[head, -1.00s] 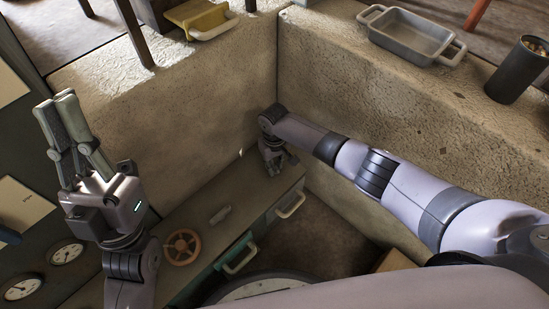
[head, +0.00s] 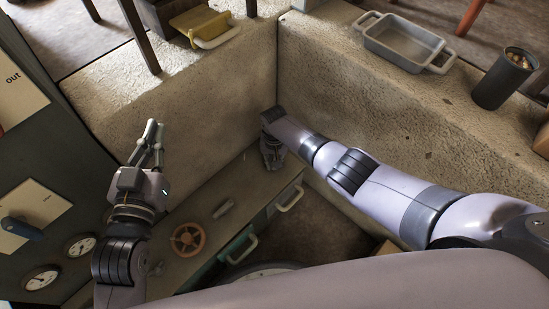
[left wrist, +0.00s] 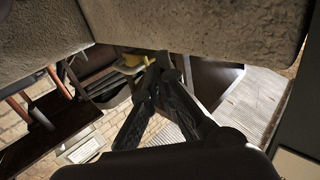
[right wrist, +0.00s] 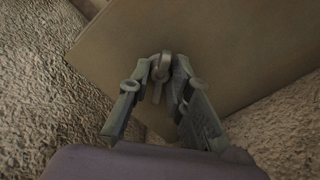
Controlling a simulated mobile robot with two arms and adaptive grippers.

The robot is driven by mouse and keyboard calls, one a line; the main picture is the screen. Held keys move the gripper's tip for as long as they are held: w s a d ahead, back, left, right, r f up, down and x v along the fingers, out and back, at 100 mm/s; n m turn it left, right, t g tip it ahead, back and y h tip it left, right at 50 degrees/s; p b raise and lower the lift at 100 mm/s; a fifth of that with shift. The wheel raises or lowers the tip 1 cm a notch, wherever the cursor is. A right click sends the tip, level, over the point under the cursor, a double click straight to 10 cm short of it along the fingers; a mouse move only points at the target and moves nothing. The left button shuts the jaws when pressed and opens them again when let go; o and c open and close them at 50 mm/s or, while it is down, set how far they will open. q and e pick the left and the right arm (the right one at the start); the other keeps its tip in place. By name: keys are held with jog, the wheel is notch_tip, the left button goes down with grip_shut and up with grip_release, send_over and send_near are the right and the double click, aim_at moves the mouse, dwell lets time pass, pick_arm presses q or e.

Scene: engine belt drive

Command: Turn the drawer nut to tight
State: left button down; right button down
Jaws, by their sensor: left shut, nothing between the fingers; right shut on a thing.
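In the right wrist view my right gripper (right wrist: 163,66) is shut on a small grey metal piece, seemingly the drawer nut (right wrist: 158,90), over a flat tan surface near its corner. The fingers cover part of the piece, and its angle is hard to read. In the head view my right gripper (head: 272,155) points down at the far end of the bench top, by the wall corner; the nut is hidden there. My left gripper (head: 153,140) is shut and empty, raised at the left. Its closed fingers (left wrist: 160,62) also show in the left wrist view.
The bench top (head: 245,185) carries a red-brown handwheel (head: 187,240) and a small grey lever (head: 223,208). Drawer handles (head: 290,199) front it. Stone walls close the far corner. A grey tray (head: 404,42) and dark cup (head: 505,78) stand on the right ledge. A gauge panel (head: 40,180) is at left.

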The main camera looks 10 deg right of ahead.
jog(key=m+p, duration=0.1)
jog(key=m, duration=0.2)
jog(key=shift+m, duration=0.3)
pick_arm(q)
notch_tip(320, 180, down, 8)
jog(key=s+a+g+y, duration=0.1)
jog(key=s+g, duration=0.1)
jog(key=g, duration=0.2)
jog(key=shift+s+a+r+g, duration=0.2)
jog(key=shift+s+a+g, duration=0.15)
jog(key=shift+a+g, duration=0.05)
pick_arm(e)
jog(key=shift+m, duration=1.9)
pick_arm(q)
jog(key=shift+f, duration=0.1)
pick_arm(e)
jog(key=c, duration=1.5)
grip_release()
jog(key=shift+o, duration=0.2)
pick_arm(q)
jog(key=shift+a+y, duration=0.1)
jog(key=shift+y, duration=0.2)
pick_arm(e)
jog(key=shift+r, duration=0.1)
notch_tip(320, 180, up, 12)
